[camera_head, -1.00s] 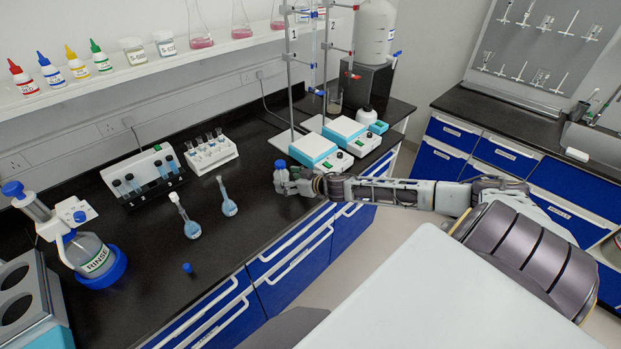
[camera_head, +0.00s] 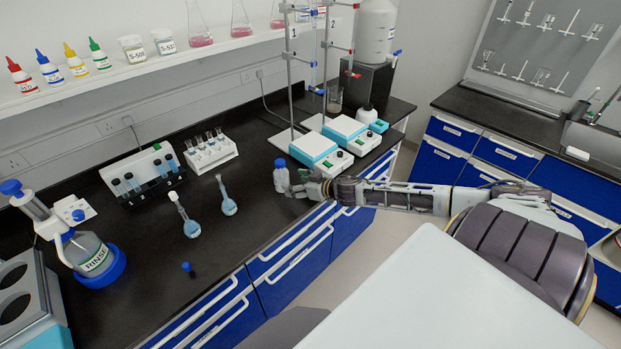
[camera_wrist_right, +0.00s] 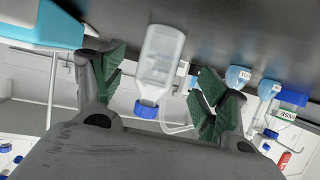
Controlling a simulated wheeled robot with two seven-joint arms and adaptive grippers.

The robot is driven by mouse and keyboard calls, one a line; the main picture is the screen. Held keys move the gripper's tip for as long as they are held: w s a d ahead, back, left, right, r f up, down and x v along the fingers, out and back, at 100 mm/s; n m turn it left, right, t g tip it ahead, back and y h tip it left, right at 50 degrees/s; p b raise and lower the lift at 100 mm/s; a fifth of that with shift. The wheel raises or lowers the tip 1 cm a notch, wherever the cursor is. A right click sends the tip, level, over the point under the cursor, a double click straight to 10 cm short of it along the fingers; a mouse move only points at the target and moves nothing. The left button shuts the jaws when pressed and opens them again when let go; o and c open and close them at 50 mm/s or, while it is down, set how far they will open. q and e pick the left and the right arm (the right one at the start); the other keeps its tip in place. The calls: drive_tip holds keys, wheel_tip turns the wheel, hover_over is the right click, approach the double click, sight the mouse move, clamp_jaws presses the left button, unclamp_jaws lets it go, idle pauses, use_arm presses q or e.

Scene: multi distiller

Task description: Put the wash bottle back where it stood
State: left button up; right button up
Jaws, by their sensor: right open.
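The wash bottle (camera_head: 281,179), a small clear bottle with a blue cap, stands upright on the black bench near its front edge, left of the hotplates. In the right wrist view the wash bottle (camera_wrist_right: 160,57) appears upside down, between and beyond the fingers, with its blue cap and a thin bent tube showing. My right gripper (camera_head: 293,190) is just right of the bottle, its fingers spread and empty. The right wrist view shows a gap between the bottle and the green finger pads (camera_wrist_right: 212,98). My left gripper is not in view.
Two hotplate stirrers (camera_head: 315,150) with stands are behind the bottle. Volumetric flasks (camera_head: 229,207), a tube rack (camera_head: 211,153) and a loose dark blue-topped item (camera_head: 188,269) are to the left. A RINSE bottle (camera_head: 92,256) stands far left. Bare bench lies around the wash bottle.

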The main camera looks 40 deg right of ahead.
drive_tip(key=shift+s+d, duration=0.25)
drive_tip(key=shift+s, duration=0.85)
drive_tip(key=shift+s+d, duration=0.25)
drive_tip(key=shift+s, duration=0.85)
drive_tip(key=shift+s+d, duration=0.2)
drive_tip(key=shift+s, duration=0.5)
